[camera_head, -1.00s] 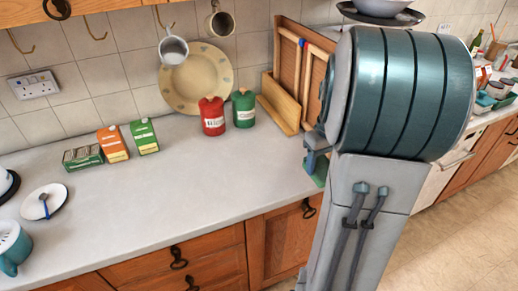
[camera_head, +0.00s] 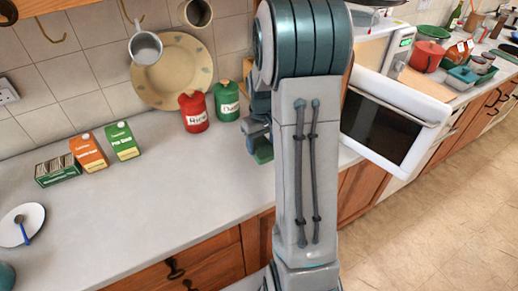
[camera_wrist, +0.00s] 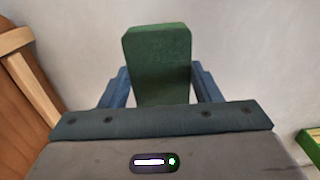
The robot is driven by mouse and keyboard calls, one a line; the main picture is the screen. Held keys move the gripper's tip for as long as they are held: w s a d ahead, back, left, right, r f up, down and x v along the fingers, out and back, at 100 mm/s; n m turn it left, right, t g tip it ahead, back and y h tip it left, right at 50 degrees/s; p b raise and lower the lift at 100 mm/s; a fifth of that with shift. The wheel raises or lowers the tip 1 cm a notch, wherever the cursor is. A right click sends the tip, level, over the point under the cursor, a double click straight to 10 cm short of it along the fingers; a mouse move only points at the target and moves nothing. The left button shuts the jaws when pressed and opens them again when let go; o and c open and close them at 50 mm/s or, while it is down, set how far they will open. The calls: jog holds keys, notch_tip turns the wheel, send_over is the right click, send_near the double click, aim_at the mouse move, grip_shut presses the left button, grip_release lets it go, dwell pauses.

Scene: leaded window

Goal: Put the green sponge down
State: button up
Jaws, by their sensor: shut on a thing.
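The green sponge (camera_wrist: 158,58) stands between my gripper's two blue fingers in the wrist view, with the pale counter behind it. My gripper (camera_wrist: 160,92) is shut on it. In the head view, the sponge (camera_head: 264,153) shows as a small green piece below my gripper (camera_head: 260,140), just left of my arm. It is low over the grey counter (camera_head: 170,200), right of the jars. I cannot tell whether it touches the counter. My arm hides part of the gripper and the counter behind it.
A red jar (camera_head: 193,112) and a green jar (camera_head: 227,101) stand close to the left. Several small boxes (camera_head: 89,152) and a plate (camera_head: 22,225) are farther left. A white appliance (camera_head: 392,122) stands to the right. The counter's middle is clear.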

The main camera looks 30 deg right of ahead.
aim_at(259, 153)
jog(key=shift+w+a+f, duration=0.25)
jog(key=shift+w+f, duration=0.05)
jog(key=shift+f, duration=0.15)
jog(key=shift+f+p, duration=0.6)
jog(key=shift+f, duration=1.25)
jog(key=shift+f, duration=0.2)
jog(key=o, duration=1)
jog(key=shift+r, duration=0.1)
